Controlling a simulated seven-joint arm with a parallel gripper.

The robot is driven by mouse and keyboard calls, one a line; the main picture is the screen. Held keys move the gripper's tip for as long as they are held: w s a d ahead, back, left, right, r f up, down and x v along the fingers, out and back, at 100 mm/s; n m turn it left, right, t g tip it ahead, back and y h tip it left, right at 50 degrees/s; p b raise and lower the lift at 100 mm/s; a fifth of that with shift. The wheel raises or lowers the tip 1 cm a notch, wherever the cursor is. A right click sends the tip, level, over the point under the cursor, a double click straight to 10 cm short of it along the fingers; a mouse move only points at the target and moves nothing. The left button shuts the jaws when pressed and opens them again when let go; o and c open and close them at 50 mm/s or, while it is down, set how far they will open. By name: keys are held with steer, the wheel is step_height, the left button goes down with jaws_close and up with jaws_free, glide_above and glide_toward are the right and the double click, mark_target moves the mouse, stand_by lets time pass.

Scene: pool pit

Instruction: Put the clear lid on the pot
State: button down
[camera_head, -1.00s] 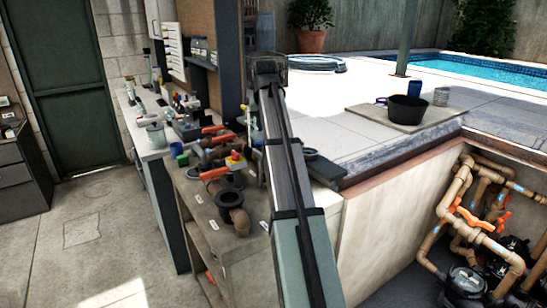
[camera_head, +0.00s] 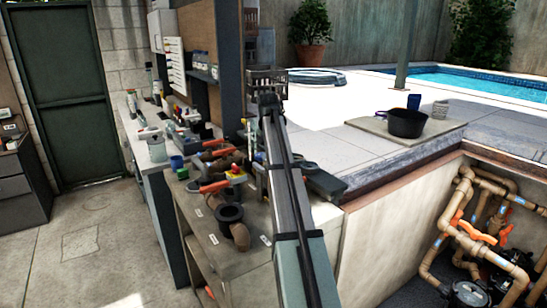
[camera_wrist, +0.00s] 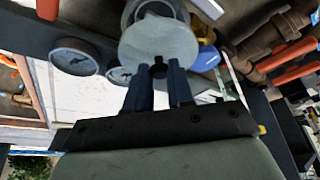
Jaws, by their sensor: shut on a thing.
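The clear lid (camera_wrist: 150,38) is a pale, see-through round disc in the wrist view, with a small dark knob (camera_wrist: 158,60). My gripper (camera_wrist: 159,72) has its two dark blue fingers shut on the lid by this knob. In the head view my own arm hides the fingers, and I cannot make out the lid there. The black pot (camera_head: 407,123) stands upright on a flat pale board (camera_head: 375,126) on the paving at the right, well apart from my arm.
A blue cup (camera_head: 414,101) and a grey ribbed cup (camera_head: 440,109) stand behind the pot. The workbench (camera_head: 205,232) holds pipe fittings and orange-handled tools. Gauges (camera_wrist: 74,57) show in the wrist view. A sunken pit with pipes (camera_head: 480,230) lies at the right. The paving before the pool is mostly clear.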

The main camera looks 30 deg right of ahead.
steer(key=shift+f, duration=1.75)
steer(key=shift+f, duration=0.45)
steer(key=c, duration=1)
jaws_free()
steer(key=shift+r, duration=0.3)
steer(key=v, duration=1.2)
steer(key=shift+r, duration=0.2)
steer(key=shift+o, duration=0.3)
